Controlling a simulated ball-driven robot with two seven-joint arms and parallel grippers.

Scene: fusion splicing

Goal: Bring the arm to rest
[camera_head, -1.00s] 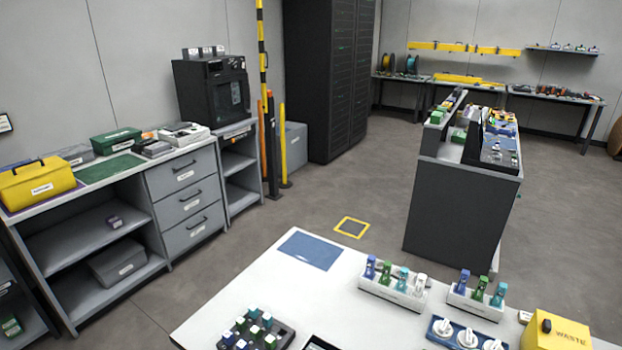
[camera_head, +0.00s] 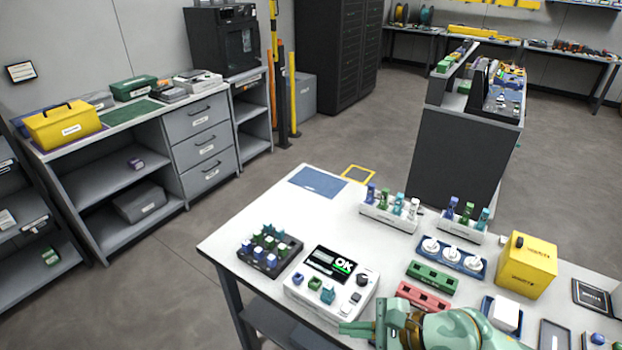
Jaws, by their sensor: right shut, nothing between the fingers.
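My right arm, pale green, comes in at the bottom right of the head view. Its gripper (camera_head: 356,328) is shut and empty, with the fingers pointing left near the front edge of the white table (camera_head: 330,223). It shows just in front of the white splicer unit (camera_head: 300,290), whose screen reads OK; whether it touches anything cannot be told. The arm covers part of the table's front. My left gripper is not in view.
Behind the arm are a red holder (camera_head: 424,297), a green holder (camera_head: 432,276) and a yellow waste box (camera_head: 527,265). A dark tray of connectors (camera_head: 270,250) stands left of the splicer.

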